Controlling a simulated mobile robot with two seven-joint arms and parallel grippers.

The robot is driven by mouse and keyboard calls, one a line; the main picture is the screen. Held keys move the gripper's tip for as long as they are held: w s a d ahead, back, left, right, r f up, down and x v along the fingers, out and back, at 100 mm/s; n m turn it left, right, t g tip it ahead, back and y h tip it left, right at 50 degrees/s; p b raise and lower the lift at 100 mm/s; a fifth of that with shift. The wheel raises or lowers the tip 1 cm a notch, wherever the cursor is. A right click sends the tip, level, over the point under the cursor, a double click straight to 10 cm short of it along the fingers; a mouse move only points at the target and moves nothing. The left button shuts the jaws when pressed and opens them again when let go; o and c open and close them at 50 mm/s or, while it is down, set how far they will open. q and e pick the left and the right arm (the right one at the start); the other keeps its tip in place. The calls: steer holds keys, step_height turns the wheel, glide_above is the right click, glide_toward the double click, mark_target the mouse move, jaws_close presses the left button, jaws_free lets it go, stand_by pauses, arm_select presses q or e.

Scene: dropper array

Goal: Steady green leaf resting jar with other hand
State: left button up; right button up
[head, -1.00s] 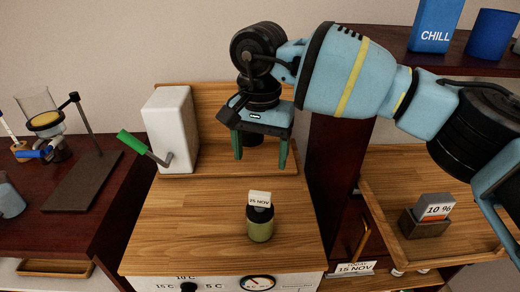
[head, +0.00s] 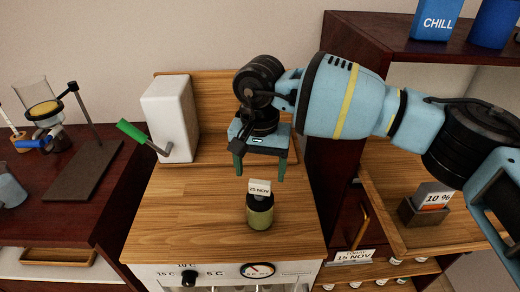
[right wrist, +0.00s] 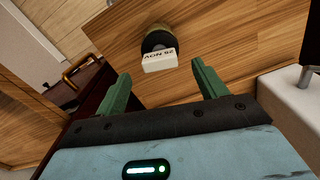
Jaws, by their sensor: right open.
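A small green jar (head: 260,212) with a dark lid stands upright on the wooden top of the cabinet. A white tag reading "25 NOV" is on its top. The jar also shows in the right wrist view (right wrist: 155,42), beyond the fingertips. My right gripper (head: 259,176) is open and empty, with green fingers pointing down, behind and above the jar. In the right wrist view its two fingers (right wrist: 160,80) are spread apart and the jar is not between them. No green leaf can be made out. My left gripper is not in view.
A white box with a green-handled crank (head: 168,118) stands left of my right gripper. A dial panel (head: 258,270) is on the cabinet front. Wood around the jar is clear.

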mark_target(260, 182)
steer(key=shift+f, duration=2.35)
steer(key=shift+c, duration=0.3)
